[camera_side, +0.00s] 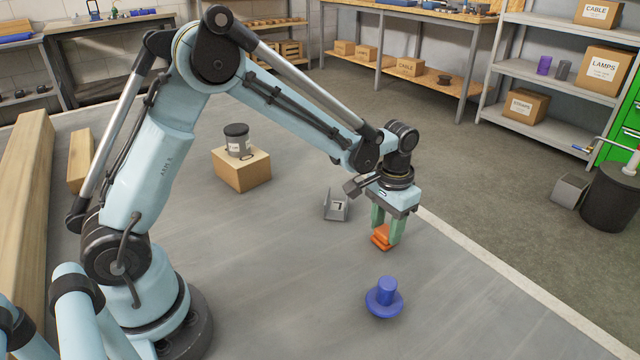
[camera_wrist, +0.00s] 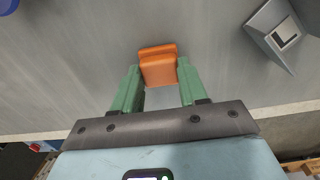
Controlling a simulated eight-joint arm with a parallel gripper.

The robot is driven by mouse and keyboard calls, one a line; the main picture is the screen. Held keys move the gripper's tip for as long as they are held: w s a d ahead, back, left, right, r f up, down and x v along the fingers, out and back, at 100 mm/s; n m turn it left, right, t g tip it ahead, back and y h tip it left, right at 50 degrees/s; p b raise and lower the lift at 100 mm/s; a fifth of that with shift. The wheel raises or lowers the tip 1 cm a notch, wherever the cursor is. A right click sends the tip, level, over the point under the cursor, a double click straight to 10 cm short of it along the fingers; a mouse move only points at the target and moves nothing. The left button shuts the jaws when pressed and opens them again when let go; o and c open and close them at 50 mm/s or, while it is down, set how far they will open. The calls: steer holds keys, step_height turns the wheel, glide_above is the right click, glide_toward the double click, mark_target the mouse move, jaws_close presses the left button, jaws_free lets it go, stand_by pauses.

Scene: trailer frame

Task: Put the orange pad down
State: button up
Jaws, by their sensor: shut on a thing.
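The orange pad (camera_side: 380,238) is between the green fingers of my gripper (camera_side: 387,238), low over the grey work surface. In the wrist view the orange pad (camera_wrist: 158,68) sits between the two fingertips (camera_wrist: 158,75), with a finger against each side. My gripper is shut on it and points down. In the side view a finger hides part of the pad. I cannot tell whether the pad's underside touches the surface.
A blue knobbed piece (camera_side: 384,298) stands in front of my gripper. A grey bracket (camera_side: 337,206) lies to the left. A cardboard box (camera_side: 241,169) with a dark canister (camera_side: 237,140) stands farther left. The surface's pale edge (camera_side: 500,265) runs along the right. Bare surface lies around the pad.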

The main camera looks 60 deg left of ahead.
mark_target(386, 230)
steer(key=shift+f, duration=0.2)
steer(key=o, duration=1)
steer(key=shift+o, duration=0.2)
steer(key=shift+r, duration=0.15)
step_height(386, 230, up, 12)
steer(key=s+a+t, duration=0.4)
steer(key=s+t, duration=0.3)
steer(key=s, duration=0.8)
steer(key=shift+r, duration=0.1)
